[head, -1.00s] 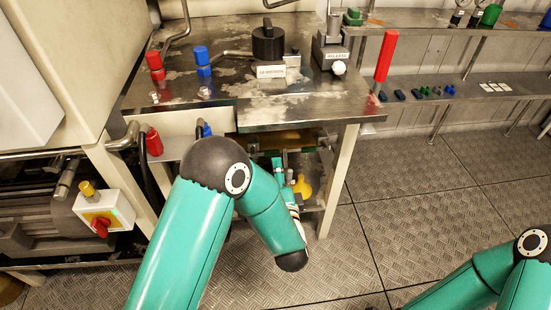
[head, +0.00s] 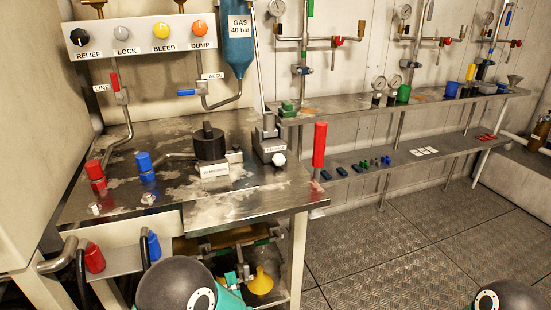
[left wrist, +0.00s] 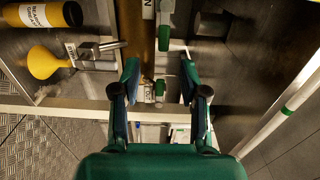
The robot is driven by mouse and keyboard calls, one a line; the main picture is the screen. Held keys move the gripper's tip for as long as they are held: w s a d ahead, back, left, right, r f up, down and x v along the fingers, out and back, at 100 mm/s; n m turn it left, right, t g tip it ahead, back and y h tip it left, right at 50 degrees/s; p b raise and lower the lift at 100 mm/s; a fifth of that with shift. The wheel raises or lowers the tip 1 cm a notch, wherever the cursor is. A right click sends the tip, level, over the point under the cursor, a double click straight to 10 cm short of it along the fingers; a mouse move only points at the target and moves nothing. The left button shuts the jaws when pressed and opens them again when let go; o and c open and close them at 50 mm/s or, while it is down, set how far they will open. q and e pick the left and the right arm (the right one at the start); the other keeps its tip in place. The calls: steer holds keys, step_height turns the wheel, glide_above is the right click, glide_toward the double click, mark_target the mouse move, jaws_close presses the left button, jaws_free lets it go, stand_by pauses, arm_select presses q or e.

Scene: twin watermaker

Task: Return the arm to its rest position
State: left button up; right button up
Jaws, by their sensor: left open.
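My left arm's dark elbow (head: 175,285) shows at the bottom of the head view, in front of the steel bench. My left gripper (head: 243,272) is mostly small and partly hidden there, by the shelf under the bench, close to the yellow funnel (head: 262,282). In the left wrist view my left gripper (left wrist: 160,85) is open, its two fingers apart with nothing clearly held between them. A green-ended fitting lies beyond the fingertips. My right arm's elbow (head: 510,297) shows at the bottom right; its gripper is out of view.
The steel bench (head: 255,205) carries red and blue fittings and a black round cap (head: 208,142). A black-and-orange cylinder (left wrist: 45,14) lies near the funnel in the wrist view. A wall shelf (head: 440,150) stands at right. The floor (head: 400,240) between is clear.

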arm_select(q)
steer(key=a+f+n+g+y, duration=0.15)
steer(key=a+f, duration=0.35)
steer(key=a, duration=0.5)
steer(key=s+a+f+n+g+h, duration=0.1)
steer(key=s+f+n+g+h, duration=0.15)
steer(key=f, duration=0.35)
steer(key=s+f+n+g+h, duration=0.2)
steer(key=f+g+h, duration=0.1)
steer(key=f, duration=0.4)
steer(key=s+d+f+n+g+h, duration=0.35)
steer(key=s+d, duration=0.25)
steer(key=s, duration=0.3)
steer(key=s+d+f+n+g+h, duration=0.35)
steer(key=s+d+n+g, duration=0.2)
steer(key=s, duration=0.35)
step_height(320, 180, up, 28)
steer(key=p, duration=2.7)
steer(key=shift+w+p, duration=0.25)
steer(key=shift+p, duration=0.1)
